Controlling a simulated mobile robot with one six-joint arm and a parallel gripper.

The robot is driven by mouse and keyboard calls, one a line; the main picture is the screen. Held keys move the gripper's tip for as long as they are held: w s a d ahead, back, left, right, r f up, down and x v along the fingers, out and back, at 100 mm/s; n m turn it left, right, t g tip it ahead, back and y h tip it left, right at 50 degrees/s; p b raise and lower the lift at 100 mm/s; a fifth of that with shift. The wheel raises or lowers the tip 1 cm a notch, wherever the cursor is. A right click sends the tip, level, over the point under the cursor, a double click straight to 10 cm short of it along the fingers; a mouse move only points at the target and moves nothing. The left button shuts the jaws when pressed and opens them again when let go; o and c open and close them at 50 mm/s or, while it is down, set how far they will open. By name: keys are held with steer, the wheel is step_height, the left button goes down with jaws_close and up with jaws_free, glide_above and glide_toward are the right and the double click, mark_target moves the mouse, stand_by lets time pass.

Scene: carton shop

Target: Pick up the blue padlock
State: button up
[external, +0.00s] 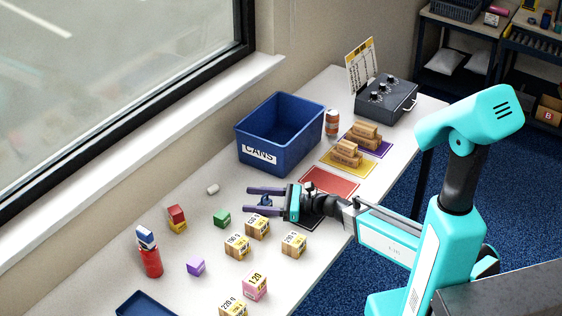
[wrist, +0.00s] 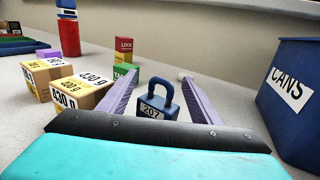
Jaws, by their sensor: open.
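The blue padlock (wrist: 157,104) stands upright on the white table, its shackle up and the number 207 on its front. In the wrist view it is between the two purple fingers of my gripper (wrist: 158,92), with a gap on each side. My gripper (external: 265,200) is open and low over the table in the external view. The padlock (external: 266,201) shows there as a small dark blue shape between the fingers, partly hidden.
The blue CANS bin (external: 262,155) stands behind my gripper. Labelled weight boxes (external: 257,226) sit close on the near side. A green block (external: 222,218) and a small white cylinder (external: 212,188) are beyond the fingertips. A red mat (external: 330,183) lies to the right.

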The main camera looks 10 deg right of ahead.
steer(key=c, duration=1.2)
steer(key=shift+r, duration=0.15)
steer(key=shift+r+b, duration=0.6)
steer(key=shift+r, duration=4.3)
